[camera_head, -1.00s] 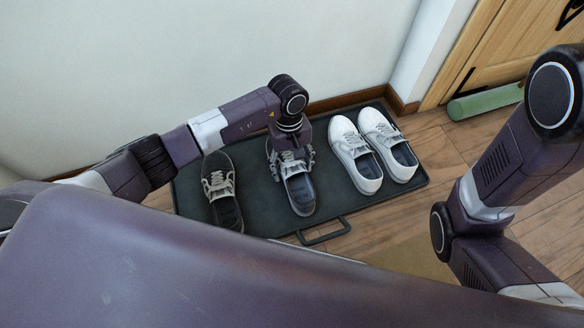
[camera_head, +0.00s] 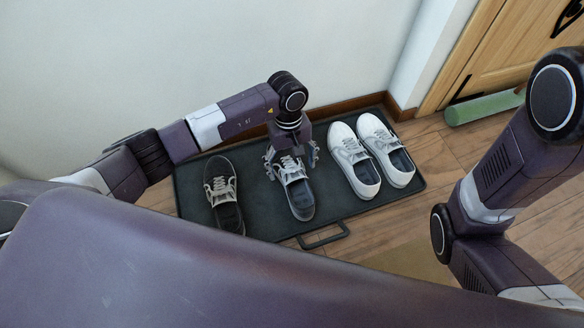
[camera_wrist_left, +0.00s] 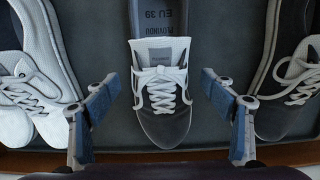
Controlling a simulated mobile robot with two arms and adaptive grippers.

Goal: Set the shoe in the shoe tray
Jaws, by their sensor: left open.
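A dark grey shoe with white laces and a pale tongue (camera_head: 299,200) sits upright in the black shoe tray (camera_head: 262,226), between a black shoe and a white pair. My left gripper (camera_head: 292,164) is directly over its toe end, pointing down, with its fingers open on either side. In the left wrist view the grey shoe (camera_wrist_left: 163,118) lies between the two spread blue-padded fingers (camera_wrist_left: 160,88), with a gap on both sides. My right arm shows at the right of the head view, but its gripper is out of view.
A black shoe with light laces (camera_head: 222,192) stands left of the grey shoe in the tray. A pair of white shoes (camera_head: 355,165) stands to its right. The wall is close behind the tray. A green roll (camera_head: 485,107) lies by the wooden door at upper right.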

